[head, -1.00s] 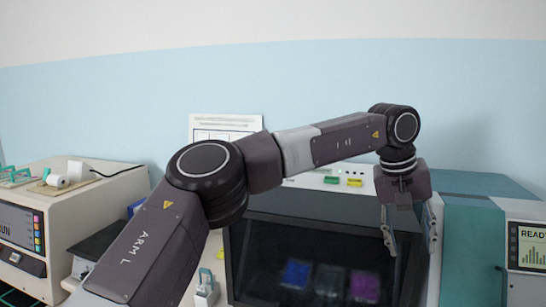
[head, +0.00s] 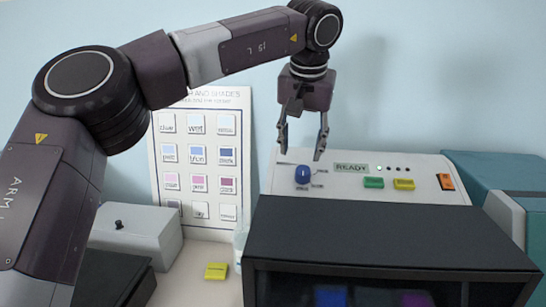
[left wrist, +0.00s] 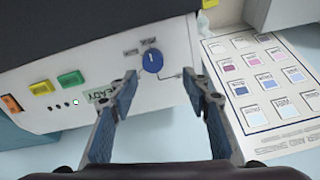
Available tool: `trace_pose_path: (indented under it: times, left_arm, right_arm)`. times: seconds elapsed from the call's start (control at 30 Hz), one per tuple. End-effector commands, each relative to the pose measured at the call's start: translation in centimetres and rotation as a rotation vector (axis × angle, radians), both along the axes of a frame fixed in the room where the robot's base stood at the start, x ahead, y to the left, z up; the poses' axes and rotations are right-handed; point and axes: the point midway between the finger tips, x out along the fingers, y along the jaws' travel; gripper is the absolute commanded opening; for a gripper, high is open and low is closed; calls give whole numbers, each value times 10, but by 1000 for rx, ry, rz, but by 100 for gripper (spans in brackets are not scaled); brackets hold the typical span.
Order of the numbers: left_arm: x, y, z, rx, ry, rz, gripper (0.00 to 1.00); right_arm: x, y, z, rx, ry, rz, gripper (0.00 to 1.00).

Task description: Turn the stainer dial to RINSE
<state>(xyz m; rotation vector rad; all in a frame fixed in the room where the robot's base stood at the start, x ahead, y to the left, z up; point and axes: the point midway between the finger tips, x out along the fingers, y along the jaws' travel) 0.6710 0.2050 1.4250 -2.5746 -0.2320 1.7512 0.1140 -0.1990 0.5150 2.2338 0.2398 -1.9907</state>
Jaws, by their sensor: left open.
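The stainer (head: 430,168) is a white-fronted machine with a dark hood. Its blue dial (head: 303,174) is on the left of the panel, with small labels around it that are too small to read surely. The dial also shows in the left wrist view (left wrist: 152,60), with a white pointer mark. My left gripper (head: 301,150) is open and empty, pointing down just above the dial in the head view. In the left wrist view its fingertips (left wrist: 162,77) stand apart on either side below the dial, not visibly touching it. My right gripper is out of view.
The panel has a READY display (head: 351,168), a green button (head: 373,183), a yellow button (head: 404,184) and an orange switch (head: 446,182). A shade chart (head: 238,150) stands left. A yellow block (head: 216,271) and grey box (head: 135,236) are on the counter.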

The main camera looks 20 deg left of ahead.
Motion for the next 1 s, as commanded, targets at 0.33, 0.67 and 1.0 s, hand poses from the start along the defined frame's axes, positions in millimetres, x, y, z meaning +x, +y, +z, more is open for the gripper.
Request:
trace_pose_path:
  times: [0.33, 0.67, 1.0]
  left_arm:
    - [14, 5, -36, 2, 2, -2, 44]
    - [27, 9, -70, 0, 0, -1, 44]
    - [28, 9, -72, 0, -1, -2, 36]
  right_arm:
    - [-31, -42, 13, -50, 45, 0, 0]
    - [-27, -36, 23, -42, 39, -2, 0]
    - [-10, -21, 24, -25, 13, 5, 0]
